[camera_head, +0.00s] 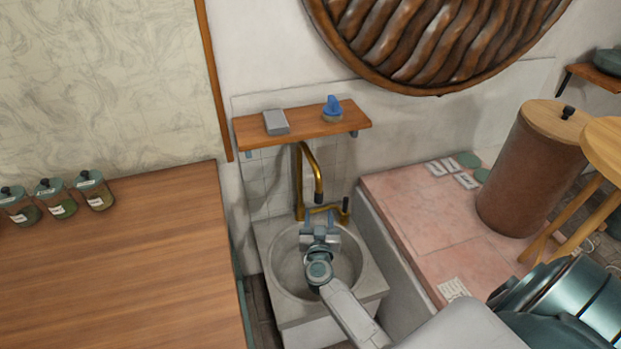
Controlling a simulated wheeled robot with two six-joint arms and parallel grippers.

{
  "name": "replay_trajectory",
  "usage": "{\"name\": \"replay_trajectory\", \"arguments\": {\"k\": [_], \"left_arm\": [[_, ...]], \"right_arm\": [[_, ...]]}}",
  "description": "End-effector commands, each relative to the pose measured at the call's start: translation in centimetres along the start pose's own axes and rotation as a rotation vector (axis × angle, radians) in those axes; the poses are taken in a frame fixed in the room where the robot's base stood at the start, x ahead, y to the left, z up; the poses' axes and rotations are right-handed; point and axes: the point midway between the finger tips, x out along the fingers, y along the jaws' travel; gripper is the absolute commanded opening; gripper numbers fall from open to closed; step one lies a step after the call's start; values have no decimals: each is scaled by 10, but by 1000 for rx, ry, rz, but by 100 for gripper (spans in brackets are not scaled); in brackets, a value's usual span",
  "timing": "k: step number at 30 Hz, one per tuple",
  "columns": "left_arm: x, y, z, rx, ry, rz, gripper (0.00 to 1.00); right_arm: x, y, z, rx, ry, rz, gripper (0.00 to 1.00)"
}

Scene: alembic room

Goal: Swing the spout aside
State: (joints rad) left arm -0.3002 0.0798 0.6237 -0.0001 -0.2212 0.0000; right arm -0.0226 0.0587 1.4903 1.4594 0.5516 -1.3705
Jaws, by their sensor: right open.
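The spout (311,165) is a curved brass pipe that rises at the back of a grey sink (348,262) and arches over to the right, its tip pointing down. A low brass fitting with a dark handle (345,206) is at its base. My right gripper (319,218) is over the basin, its two fingers pointing toward the wall, open, with a gap between them. It appears just below and in front of the spout's tip; whether it touches the brass cannot be told. My left gripper is not in view.
A wooden shelf (302,127) above the spout holds a grey box (276,122) and a blue-topped object (333,108). A wooden counter (120,270) with several jars stands left. A pink tiled ledge (425,215) with a brown barrel (530,175) is right.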

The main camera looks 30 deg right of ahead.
Motion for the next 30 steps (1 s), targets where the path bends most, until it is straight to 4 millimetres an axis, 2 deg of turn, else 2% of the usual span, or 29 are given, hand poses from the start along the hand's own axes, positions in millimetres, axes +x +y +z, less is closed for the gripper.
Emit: {"name": "replay_trajectory", "arguments": {"k": [5,12,18,24,30], "left_arm": [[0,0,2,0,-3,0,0],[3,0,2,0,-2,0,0],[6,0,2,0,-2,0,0],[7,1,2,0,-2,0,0],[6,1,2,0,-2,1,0]], "right_arm": [[19,1,0,-3,0,5,47],[65,1,0,-3,1,4,47],[94,1,2,-3,-1,3,47],[107,1,1,-2,-1,3,47],[108,1,1,-1,-1,2,47]]}}
